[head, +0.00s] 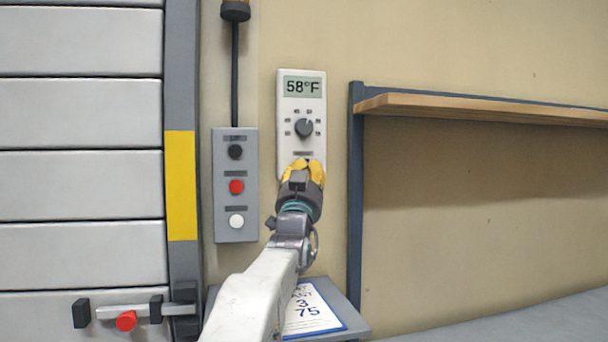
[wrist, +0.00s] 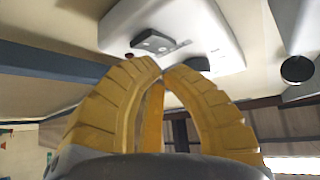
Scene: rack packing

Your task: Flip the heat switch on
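The white thermostat panel (head: 302,98) hangs on the wall and its display (head: 302,87) reads 58°F. A dark round dial (head: 304,128) sits below the display, with a small label (head: 303,153) under it. My gripper (head: 305,164) is in front of the panel's lower end and hides what is below the label, so the heat switch is not visible in the head view. In the wrist view the yellow fingertips (wrist: 162,68) come together with nothing between them, close to the white panel (wrist: 215,30). A dark grey part (wrist: 154,43) shows on the panel there; I cannot tell if it is the switch.
A grey button box (head: 235,228) with black, red and white buttons is left of the thermostat. A shelf (head: 480,108) on a dark post (head: 356,190) is at right. A small stand with a printed sheet (head: 312,312) is below my arm. A slatted door (head: 80,185) is at far left.

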